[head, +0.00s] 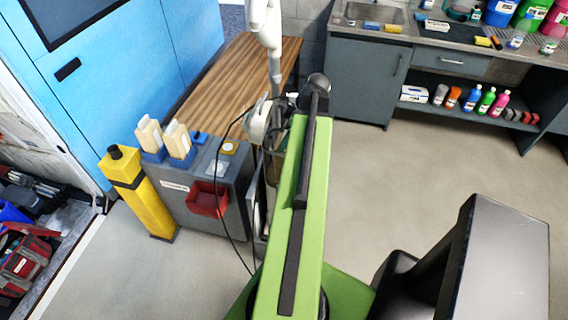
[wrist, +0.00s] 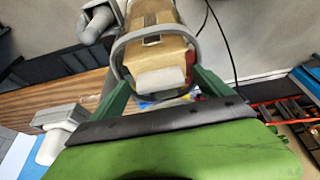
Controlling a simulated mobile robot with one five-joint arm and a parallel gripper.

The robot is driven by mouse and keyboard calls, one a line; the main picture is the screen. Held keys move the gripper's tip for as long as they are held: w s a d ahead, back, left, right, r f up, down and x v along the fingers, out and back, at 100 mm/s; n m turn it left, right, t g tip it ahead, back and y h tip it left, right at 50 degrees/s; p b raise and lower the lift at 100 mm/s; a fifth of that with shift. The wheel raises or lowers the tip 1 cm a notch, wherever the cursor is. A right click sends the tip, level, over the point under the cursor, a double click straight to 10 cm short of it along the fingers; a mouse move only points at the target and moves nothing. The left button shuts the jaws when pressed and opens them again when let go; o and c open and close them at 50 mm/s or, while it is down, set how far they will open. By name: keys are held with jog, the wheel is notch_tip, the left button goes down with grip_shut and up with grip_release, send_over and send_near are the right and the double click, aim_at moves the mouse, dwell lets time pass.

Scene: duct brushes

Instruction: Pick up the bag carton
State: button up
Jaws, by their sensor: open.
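A tan, box-like thing with a pale end, seemingly the bag carton (wrist: 158,53), stands at the top middle of the wrist view. A grey hoop runs around its near end. My gripper (wrist: 160,80) is open, its dark green fingers reaching up on the left and right of the near end. I cannot tell whether they touch it. In the head view my green arm hides the gripper, and only a brownish strip, perhaps the carton (head: 274,166), shows left of the arm.
A grey cabinet (head: 225,180) with a red bin (head: 207,199) and two cream brushes stands left of my arm, beside a yellow post (head: 140,195). A wooden bench (head: 225,80) lies behind. Cables hang close by. The floor (head: 400,180) on the right is clear.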

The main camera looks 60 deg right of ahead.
grip_shut()
dwell(0.6)
jog(key=shift+r, duration=0.1)
notch_tip(320, 180, up, 18)
jog(key=p, duration=1.9)
jog(key=s+d, duration=0.2)
jog(key=s, duration=0.6)
jog(key=s+d, duration=0.3)
jog(key=s, duration=0.6)
jog(key=shift+d+b, duration=0.35)
